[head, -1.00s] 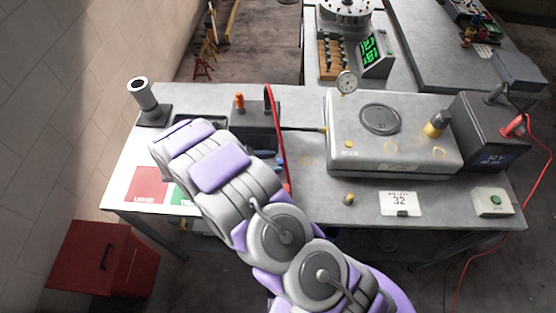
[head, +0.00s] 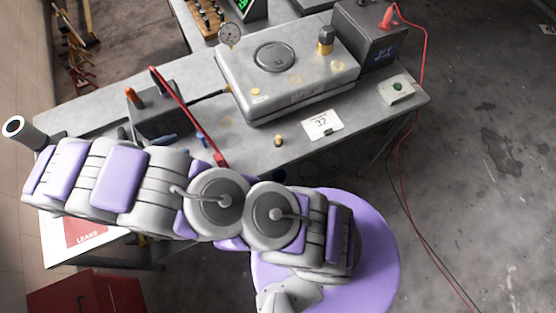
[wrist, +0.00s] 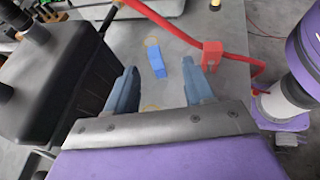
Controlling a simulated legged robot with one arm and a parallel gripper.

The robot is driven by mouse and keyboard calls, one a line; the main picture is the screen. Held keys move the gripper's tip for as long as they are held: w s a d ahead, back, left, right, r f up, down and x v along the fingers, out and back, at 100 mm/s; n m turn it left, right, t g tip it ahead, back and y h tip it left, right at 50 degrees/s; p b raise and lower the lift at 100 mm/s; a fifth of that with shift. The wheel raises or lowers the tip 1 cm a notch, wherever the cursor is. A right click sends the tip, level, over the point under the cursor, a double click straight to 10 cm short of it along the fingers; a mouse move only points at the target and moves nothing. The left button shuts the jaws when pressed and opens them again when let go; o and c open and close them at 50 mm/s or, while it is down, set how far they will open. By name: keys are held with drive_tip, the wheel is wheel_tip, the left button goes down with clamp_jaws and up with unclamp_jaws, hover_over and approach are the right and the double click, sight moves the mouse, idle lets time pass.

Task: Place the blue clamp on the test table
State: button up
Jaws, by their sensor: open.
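The blue clamp shows in the wrist view as a small bright blue block (wrist: 160,66) on the grey table top (wrist: 176,93), beside a yellow ring mark. In the head view the grey test table (head: 245,143) runs diagonally, and a small blue piece (head: 203,141) shows beside the red bar. My arm hides most of the gripper there.
A red bar (head: 180,104) crosses the table near the gripper; its red block (wrist: 211,55) is close to the right finger. A dark box (head: 158,112) stands left. A silver case (head: 285,75), a brass knob (head: 278,141) and a white card (head: 322,124) lie to the right.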

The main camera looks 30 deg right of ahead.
drive_tip(key=s+d+r+m+g+y, duration=0.25)
drive_tip(key=s+d+r+m, duration=0.2)
drive_tip(key=d+r, duration=0.35)
drive_tip(key=s+d+r+m+g+y, duration=0.2)
drive_tip(key=s+d+r+m+g, duration=0.3)
drive_tip(key=d, duration=0.4)
drive_tip(key=s+d+r+m+t+y, duration=0.1)
drive_tip(key=s+d+r+m+y, duration=0.1)
drive_tip(key=s, duration=0.7)
drive_tip(key=s+d+r+m+t+y, duration=0.1)
drive_tip(key=s+d+r+m+y, duration=0.2)
drive_tip(key=s+m, duration=0.6)
drive_tip(key=shift+s+r+y, duration=0.45)
drive_tip(key=shift+r+y, duration=0.65)
drive_tip(key=shift+y, duration=0.35)
drive_tip(key=shift+d+m, duration=0.15)
drive_tip(key=shift+m, duration=0.1)
